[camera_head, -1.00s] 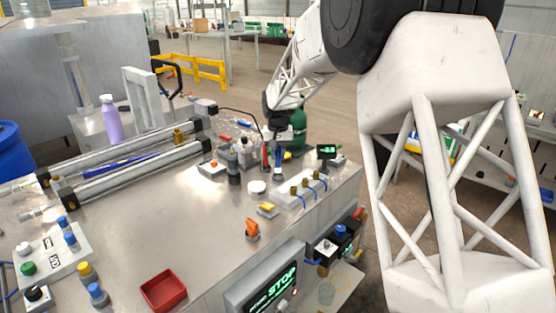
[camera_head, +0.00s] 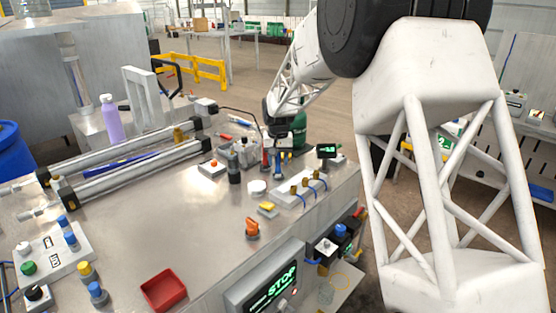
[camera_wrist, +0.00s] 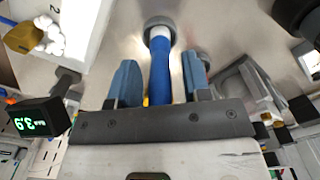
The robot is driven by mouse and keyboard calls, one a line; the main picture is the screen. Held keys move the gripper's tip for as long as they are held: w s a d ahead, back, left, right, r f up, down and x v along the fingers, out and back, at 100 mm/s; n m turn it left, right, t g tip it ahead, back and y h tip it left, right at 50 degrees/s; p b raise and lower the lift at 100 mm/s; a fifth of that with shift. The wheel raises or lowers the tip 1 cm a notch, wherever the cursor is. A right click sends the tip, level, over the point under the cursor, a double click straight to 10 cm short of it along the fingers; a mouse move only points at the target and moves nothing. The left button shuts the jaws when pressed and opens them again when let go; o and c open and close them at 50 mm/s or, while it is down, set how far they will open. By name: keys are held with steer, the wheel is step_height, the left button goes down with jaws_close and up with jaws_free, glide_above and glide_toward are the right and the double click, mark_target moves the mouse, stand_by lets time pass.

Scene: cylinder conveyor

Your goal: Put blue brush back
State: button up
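The blue brush (camera_head: 278,164) stands upright near the far right part of the metal table, beside a red upright handle (camera_head: 265,161). In the wrist view the blue brush (camera_wrist: 160,75) runs between the two blue fingers, and its far end meets a round grey base (camera_wrist: 159,28). My gripper (camera_wrist: 160,82) is around the brush with a narrow gap on each side, so it looks open. In the head view my gripper (camera_head: 278,138) is just above the brush, and its fingertips are too small to make out.
A grey bin (camera_head: 240,155) and a dark cylinder (camera_head: 234,168) stand left of the brush. A green bottle (camera_head: 299,128) is close behind my gripper. A small display (camera_head: 327,151) and a white block with brass knobs (camera_head: 300,190) are to the right.

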mark_target(279, 170)
steer(key=shift+r, duration=0.15)
steer(key=shift+r, duration=6)
steer(key=s+d+r, duration=0.2)
steer(key=s+d, duration=0.1)
steer(key=s, duration=0.6)
steer(key=s+d+r+t, duration=0.15)
steer(key=s+d, duration=0.25)
steer(key=s, duration=0.5)
steer(key=s+d+r, duration=0.3)
steer(key=s, duration=0.6)
steer(key=s+d+f, duration=0.1)
steer(key=s+f, duration=0.1)
steer(key=s, duration=0.7)
steer(key=s+d+f, duration=0.2)
steer(key=s+f, duration=0.1)
steer(key=s, duration=0.6)
steer(key=s+d+f+t, duration=0.1)
steer(key=s+d+f, duration=0.1)
steer(key=s, duration=0.7)
steer(key=shift+s+f, duration=0.2)
steer(key=shift+f, duration=0.35)
